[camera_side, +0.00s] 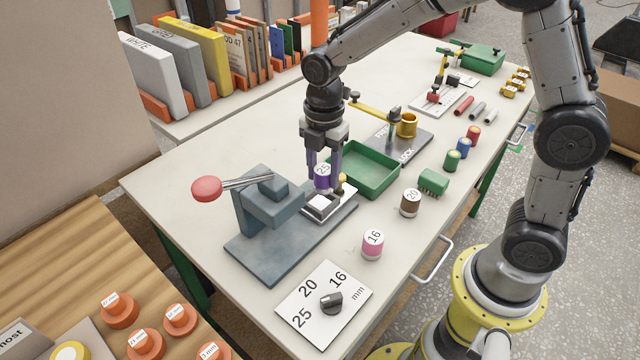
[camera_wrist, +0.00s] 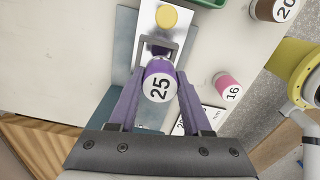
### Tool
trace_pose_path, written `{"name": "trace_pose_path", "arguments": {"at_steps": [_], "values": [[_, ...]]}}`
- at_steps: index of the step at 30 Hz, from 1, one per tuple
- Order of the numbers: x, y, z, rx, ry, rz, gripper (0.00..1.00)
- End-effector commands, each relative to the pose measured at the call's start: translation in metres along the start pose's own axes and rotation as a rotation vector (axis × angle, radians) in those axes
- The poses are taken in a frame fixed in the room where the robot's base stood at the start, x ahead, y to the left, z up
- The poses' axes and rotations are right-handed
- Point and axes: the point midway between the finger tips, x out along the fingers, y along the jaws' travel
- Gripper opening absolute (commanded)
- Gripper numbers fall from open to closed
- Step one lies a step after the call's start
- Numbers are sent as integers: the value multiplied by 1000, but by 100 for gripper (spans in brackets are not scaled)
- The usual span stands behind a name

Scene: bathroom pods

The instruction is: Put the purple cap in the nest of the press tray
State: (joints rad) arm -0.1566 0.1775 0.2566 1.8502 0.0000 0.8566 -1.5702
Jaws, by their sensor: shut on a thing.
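The purple cap (camera_side: 322,172), with a white top marked 25, is between the fingers of my gripper (camera_side: 323,163), which is shut on it. In the wrist view, the cap (camera_wrist: 159,82) shows its label between the two purple-grey fingers (camera_wrist: 158,92). The cap is above or just behind the press tray (camera_side: 338,204), a pale metal plate with a yellow knob (camera_side: 342,179). A square raised nest (camera_side: 320,207) shows in front of the cap, and I cannot tell its exact height over it. In the wrist view, the tray (camera_wrist: 148,20) lies beyond the cap, which partly hides it.
The blue-grey press (camera_side: 268,205) with a red-knobbed lever stands left of the tray. A green bin (camera_side: 366,172) is close behind. A brown 20 cap (camera_side: 410,203) and a pink 16 cap (camera_side: 372,244) stand to the right.

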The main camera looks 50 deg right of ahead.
Motion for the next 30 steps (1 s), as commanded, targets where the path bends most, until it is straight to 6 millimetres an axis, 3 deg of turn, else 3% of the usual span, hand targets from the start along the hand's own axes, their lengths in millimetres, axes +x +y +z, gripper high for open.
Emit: {"name": "trace_pose_path", "arguments": {"at_steps": [5,12,24,25,30], "values": [[12,9,0,0,0,-1,0],[40,8,0,0,0,-1,0],[43,8,0,0,0,0,0],[44,8,0,0,0,0,50],[43,8,0,0,0,0,79]]}}
